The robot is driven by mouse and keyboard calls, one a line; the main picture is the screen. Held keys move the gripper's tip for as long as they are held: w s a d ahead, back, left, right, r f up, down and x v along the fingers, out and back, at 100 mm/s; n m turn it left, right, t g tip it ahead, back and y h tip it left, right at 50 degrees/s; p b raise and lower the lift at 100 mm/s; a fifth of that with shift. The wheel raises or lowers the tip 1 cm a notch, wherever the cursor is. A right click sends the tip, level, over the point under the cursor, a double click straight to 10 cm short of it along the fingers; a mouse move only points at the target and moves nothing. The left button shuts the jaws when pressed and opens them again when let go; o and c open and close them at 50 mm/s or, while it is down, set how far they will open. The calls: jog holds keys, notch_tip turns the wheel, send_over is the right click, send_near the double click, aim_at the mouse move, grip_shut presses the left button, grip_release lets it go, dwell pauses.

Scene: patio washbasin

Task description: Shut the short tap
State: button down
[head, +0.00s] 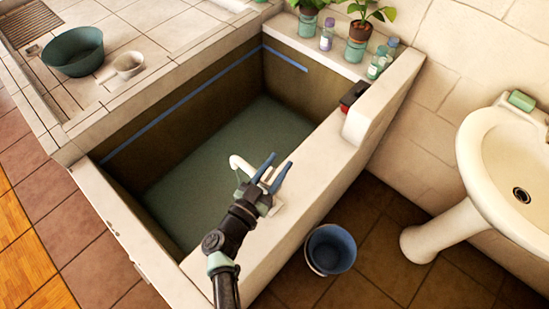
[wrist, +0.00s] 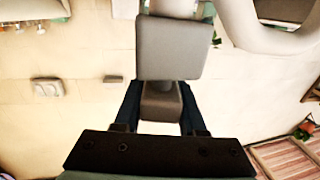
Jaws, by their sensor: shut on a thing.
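The short tap (head: 240,163) has a white curved spout over the inner side of the tub's front wall. My gripper (head: 279,160) is at the tap, just right of the spout, with its blue fingers on either side of its handle. In the wrist view a grey block-like handle part (wrist: 162,103) sits between the fingers, and a wider grey plate (wrist: 170,48) stands beyond it. The gripper is shut on the handle. My gripper hides much of the tap's body in the head view. I cannot tell whether water runs.
The deep tub (head: 112,219) holds greenish water. A blue bucket (head: 331,250) stands on the floor to the right, below the wall. A white washbasin (head: 480,150) is at the far right. Potted plants and bottles (head: 326,38) line the back ledge. A green bowl (head: 75,55) is at upper left.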

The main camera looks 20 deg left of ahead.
jog(key=shift+d+m+g+h, duration=0.25)
jog(key=shift+m+g+h, duration=0.15)
jog(key=shift+m+h, duration=0.85)
jog(key=shift+s+d+h, duration=0.1)
jog(key=shift+h, duration=0.25)
jog(key=shift+c, duration=2.4)
grip_release()
jog(key=b+v, duration=0.1)
jog(key=v, duration=1.2)
jog(key=shift+b, duration=0.4)
jog(key=shift+r, duration=0.15)
